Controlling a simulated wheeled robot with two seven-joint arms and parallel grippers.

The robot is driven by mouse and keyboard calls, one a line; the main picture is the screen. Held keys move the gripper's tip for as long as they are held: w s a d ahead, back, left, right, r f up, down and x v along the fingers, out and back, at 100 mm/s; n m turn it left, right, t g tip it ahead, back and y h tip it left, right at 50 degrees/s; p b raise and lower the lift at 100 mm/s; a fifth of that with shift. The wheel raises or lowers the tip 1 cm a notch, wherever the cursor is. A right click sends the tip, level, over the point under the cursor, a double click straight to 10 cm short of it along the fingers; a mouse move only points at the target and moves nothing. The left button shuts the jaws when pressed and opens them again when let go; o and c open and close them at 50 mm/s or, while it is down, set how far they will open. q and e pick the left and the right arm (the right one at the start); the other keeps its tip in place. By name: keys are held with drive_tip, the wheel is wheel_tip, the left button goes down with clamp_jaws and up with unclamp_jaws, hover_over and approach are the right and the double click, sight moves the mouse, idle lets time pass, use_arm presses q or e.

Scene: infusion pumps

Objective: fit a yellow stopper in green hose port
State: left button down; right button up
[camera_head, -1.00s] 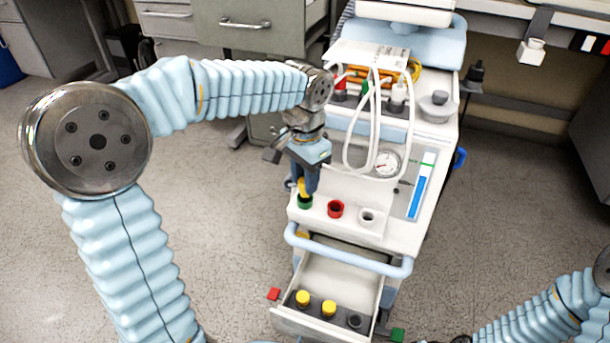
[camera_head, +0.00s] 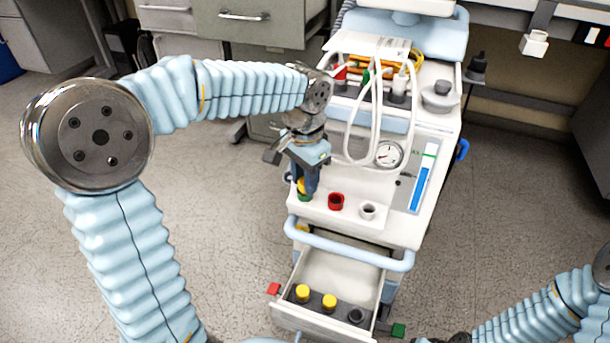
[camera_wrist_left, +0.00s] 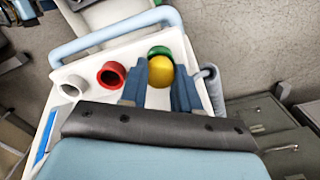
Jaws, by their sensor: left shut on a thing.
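My left gripper (camera_head: 307,184) is shut on a yellow stopper (camera_head: 302,187) at the green hose port (camera_head: 304,197), at the left end of the port row. In the left wrist view the yellow stopper (camera_wrist_left: 161,71) sits between the two fingers, and the green port's rim (camera_wrist_left: 159,51) shows just behind it. Whether the stopper is seated inside the port or only over it, I cannot tell. The red port (camera_head: 336,201) and the white port (camera_head: 368,211) are open and empty. My right gripper is not in view.
An open drawer (camera_head: 341,272) below holds two more yellow stoppers (camera_head: 303,293) and a dark empty holder (camera_head: 356,315). A light blue handle bar (camera_head: 350,248) runs before the ports. White hoses (camera_head: 351,130) hang behind the gripper, near a gauge (camera_head: 388,155).

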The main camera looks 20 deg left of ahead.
use_arm(q)
drive_tip(key=shift+f, duration=0.2)
drive_tip(key=c, duration=0.7)
unclamp_jaws()
drive_tip(key=shift+c, duration=0.2)
